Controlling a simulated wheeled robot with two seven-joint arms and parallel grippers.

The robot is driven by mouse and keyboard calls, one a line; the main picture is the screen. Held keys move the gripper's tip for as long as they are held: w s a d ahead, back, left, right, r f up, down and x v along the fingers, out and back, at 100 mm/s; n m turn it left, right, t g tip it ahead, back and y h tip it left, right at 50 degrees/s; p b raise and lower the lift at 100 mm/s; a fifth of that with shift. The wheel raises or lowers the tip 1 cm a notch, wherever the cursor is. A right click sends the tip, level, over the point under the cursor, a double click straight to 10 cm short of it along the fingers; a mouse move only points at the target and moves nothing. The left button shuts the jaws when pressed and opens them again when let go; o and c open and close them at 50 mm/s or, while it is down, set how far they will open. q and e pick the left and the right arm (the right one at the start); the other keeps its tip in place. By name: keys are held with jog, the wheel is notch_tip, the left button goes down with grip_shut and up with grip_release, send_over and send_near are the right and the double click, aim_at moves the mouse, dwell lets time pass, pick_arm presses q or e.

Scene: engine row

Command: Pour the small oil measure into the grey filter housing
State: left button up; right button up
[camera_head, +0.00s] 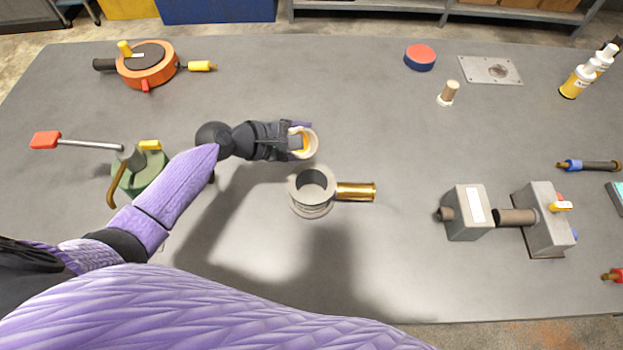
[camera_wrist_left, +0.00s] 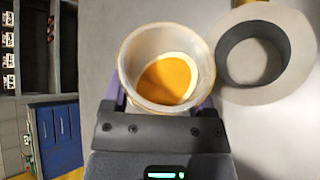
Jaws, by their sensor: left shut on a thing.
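The small oil measure (camera_head: 309,143) is a pale cup with amber oil in it. My left gripper (camera_head: 298,140) is shut on it and holds it above the table, just behind the grey filter housing. In the left wrist view the measure (camera_wrist_left: 167,68) shows its oil inside, between the fingers of my gripper (camera_wrist_left: 165,100). The grey filter housing (camera_head: 301,204) is an open round pot with a brass stub (camera_head: 357,191) on its right side. It stands upright on the table, and the housing also shows in the left wrist view (camera_wrist_left: 290,90), right beside the measure. My right gripper is not in view.
A green device with a red-handled lever (camera_head: 46,140) stands at the left, and an orange round device (camera_head: 150,66) behind it. Grey blocks (camera_head: 466,213) stand at the right. A small capped cylinder (camera_head: 448,93) stands behind. The table's front middle is clear.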

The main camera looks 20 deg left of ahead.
pick_arm(q)
jog(key=shift+r+m+y, duration=0.25)
jog(key=shift+m+y, duration=0.05)
jog(key=shift+m, duration=0.1)
dwell(0.3)
jog(key=shift+f+m+t+b, duration=0.4)
jog(key=shift+t+b, duration=0.25)
jog(key=shift+t, duration=0.05)
dwell(0.3)
jog(key=shift+r+m+t+y, duration=0.35)
jog(key=shift+m+t+y, duration=0.05)
jog(key=shift+m+y, duration=0.1)
dwell(1.2)
jog(key=shift+s+d+r+m+t+y+p, duration=0.35)
jog(key=shift+s+m+t+p, duration=0.2)
jog(key=shift+p, duration=0.35)
dwell(0.9)
jog(key=shift+d+f+m+t+b, duration=0.1)
jog(key=shift+f+m+t+b, duration=0.2)
jog(key=shift+f+m+t, duration=0.2)
dwell(1.2)
jog(key=shift+s+d+r+m+y, duration=0.1)
jog(key=shift+r+m+y, duration=0.2)
jog(key=shift+m, duration=0.15)
dwell(0.5)
